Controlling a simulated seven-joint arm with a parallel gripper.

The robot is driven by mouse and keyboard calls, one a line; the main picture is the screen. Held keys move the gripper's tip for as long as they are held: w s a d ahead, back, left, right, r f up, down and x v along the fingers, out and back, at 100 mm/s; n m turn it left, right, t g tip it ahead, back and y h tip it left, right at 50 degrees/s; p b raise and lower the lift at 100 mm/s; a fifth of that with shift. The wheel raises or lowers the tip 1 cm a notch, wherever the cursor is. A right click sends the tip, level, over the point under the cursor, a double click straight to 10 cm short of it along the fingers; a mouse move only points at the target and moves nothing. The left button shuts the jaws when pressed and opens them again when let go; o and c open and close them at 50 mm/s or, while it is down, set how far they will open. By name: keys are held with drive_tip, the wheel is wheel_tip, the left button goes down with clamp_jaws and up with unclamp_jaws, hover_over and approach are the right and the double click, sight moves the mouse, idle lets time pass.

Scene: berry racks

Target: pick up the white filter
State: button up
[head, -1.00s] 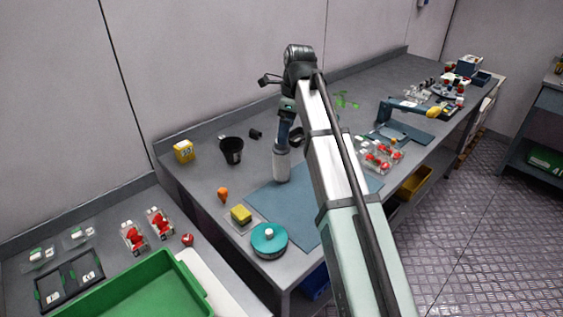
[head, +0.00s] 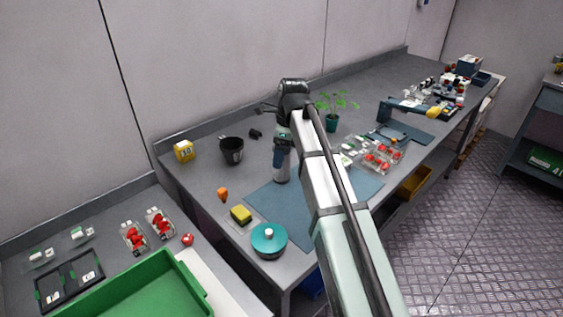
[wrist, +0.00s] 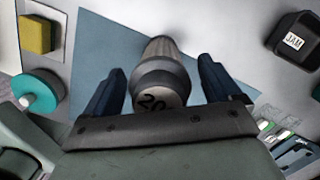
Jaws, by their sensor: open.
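In the head view, only the filter's lower part (head: 282,176) shows below my gripper (head: 282,155). In the wrist view, my gripper (wrist: 161,75) is open, with one dark finger on each side of the filter's cap. Gaps show between the fingers and the cap. The far side of the filter is hidden.
A yellow sponge (head: 241,214), teal round container (head: 269,240) and orange cone-like item (head: 223,195) lie left of the mat. A black JAM cup (head: 231,152) stands behind. A potted plant (head: 332,122) and clear berry punnets (head: 378,160) are to the right.

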drive_tip(key=c, duration=1.2)
